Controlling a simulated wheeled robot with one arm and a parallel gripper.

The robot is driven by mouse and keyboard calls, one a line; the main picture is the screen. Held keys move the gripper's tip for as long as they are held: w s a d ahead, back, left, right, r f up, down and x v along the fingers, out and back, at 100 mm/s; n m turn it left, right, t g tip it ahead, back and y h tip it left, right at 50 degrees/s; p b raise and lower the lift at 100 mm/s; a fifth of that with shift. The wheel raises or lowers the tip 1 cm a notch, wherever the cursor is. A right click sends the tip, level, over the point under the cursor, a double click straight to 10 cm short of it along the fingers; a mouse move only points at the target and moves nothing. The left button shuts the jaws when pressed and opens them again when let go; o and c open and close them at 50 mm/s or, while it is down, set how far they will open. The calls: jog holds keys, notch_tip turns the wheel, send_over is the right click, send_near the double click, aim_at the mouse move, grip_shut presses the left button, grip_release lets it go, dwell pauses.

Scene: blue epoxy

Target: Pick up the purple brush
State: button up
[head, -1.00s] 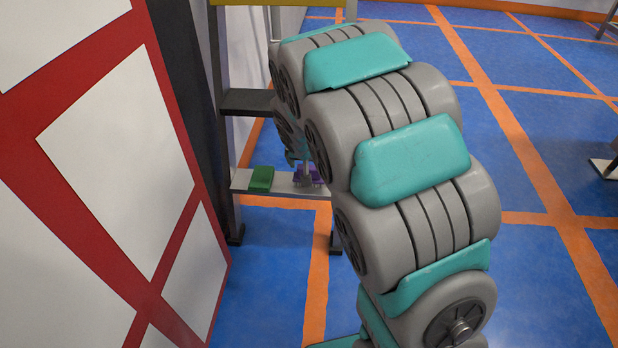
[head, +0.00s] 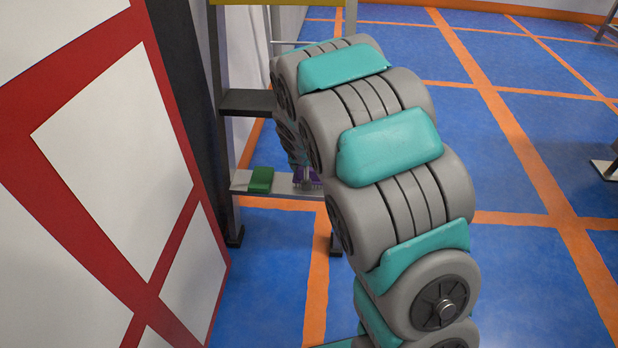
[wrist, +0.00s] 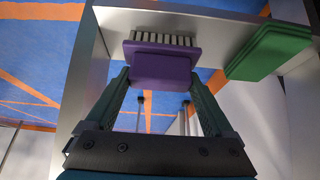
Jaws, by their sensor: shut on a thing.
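The purple brush (wrist: 163,62), with a row of pale bristles on its far side, sits between the fingers of my gripper (wrist: 160,78) in the wrist view. The gripper is shut on it. In the head view the brush (head: 315,184) is a small purple patch at the light grey lower shelf (head: 283,184), partly hidden by my gripper and arm. I cannot tell whether it still touches the shelf.
A green block (head: 260,179) lies on the same shelf, left of the brush; it is at the right in the wrist view (wrist: 268,52). A dark shelf (head: 248,101) is above. A white and red panel (head: 120,150) stands close at left. Blue floor (head: 540,180) lies right.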

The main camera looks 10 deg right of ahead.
jog(key=c, duration=0.3)
jog(key=shift+c, duration=0.2)
jog(key=shift+r, duration=0.1)
jog(key=shift+r, duration=0.45)
notch_tip(320, 180, up, 3)
jog(key=shift+f+p, duration=0.15)
jog(key=shift+p, duration=0.3)
jog(key=s+d+r+b, duration=0.1)
jog(key=s, duration=1.5)
jog(key=shift+d, duration=0.3)
jog(key=shift+r, duration=0.1)
